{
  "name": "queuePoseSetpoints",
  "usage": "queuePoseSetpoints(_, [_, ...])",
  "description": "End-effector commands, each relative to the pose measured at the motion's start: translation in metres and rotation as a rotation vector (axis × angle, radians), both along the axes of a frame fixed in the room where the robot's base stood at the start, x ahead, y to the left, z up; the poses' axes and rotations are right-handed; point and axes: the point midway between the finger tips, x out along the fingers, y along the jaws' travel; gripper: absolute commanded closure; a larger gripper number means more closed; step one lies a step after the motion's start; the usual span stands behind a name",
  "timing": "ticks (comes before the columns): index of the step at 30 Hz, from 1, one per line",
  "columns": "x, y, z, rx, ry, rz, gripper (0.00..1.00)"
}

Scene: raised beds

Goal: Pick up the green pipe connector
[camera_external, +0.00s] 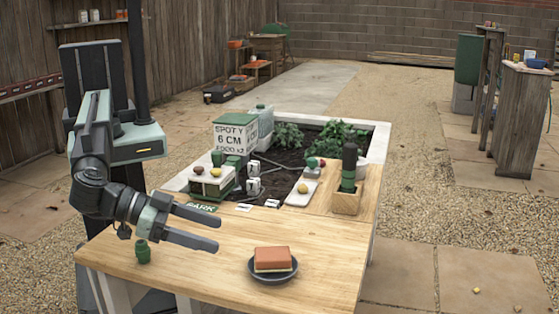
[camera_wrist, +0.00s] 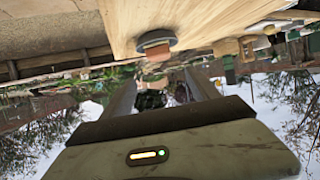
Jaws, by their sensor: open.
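A small green pipe connector (camera_external: 143,251) stands on the near left part of the wooden table in the external view. My gripper (camera_external: 216,234) is above the table to the right of the connector, its two fingers spread and pointing right. The connector lies below and behind the fingers, near the wrist side. Nothing shows between the fingers. In the wrist view my gripper (camera_wrist: 163,90) is also open and empty, and I cannot make out the connector there.
A dark dish (camera_external: 287,274) holding an orange-brown sponge (camera_external: 272,259) sits on the table right of my gripper. A wooden block with a dark green tool (camera_external: 349,168) stands at the back right. A white sign box (camera_external: 235,135) and plants stand behind.

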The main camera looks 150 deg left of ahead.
Motion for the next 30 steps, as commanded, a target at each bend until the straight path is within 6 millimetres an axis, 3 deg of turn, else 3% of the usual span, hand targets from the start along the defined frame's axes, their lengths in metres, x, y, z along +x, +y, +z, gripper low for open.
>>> queuePoseSetpoints(9, [0.0,0.0,0.0,0.0,0.0,0.0,0.31])
queuePoseSetpoints(11, [0.0,0.0,0.0,0.0,0.0,0.0,0.44])
queuePoseSetpoints(12, [0.0,0.0,0.0,0.0,0.0,0.0,0.47])
queuePoseSetpoints(22, [-0.002,0.004,-0.007,-0.016,0.034,-0.029,0.47])
queuePoseSetpoints(26, [-0.005,0.018,-0.038,-0.094,0.198,-0.223,0.47])
queuePoseSetpoints(30, [-0.004,0.023,-0.063,-0.137,0.326,-0.544,0.47])
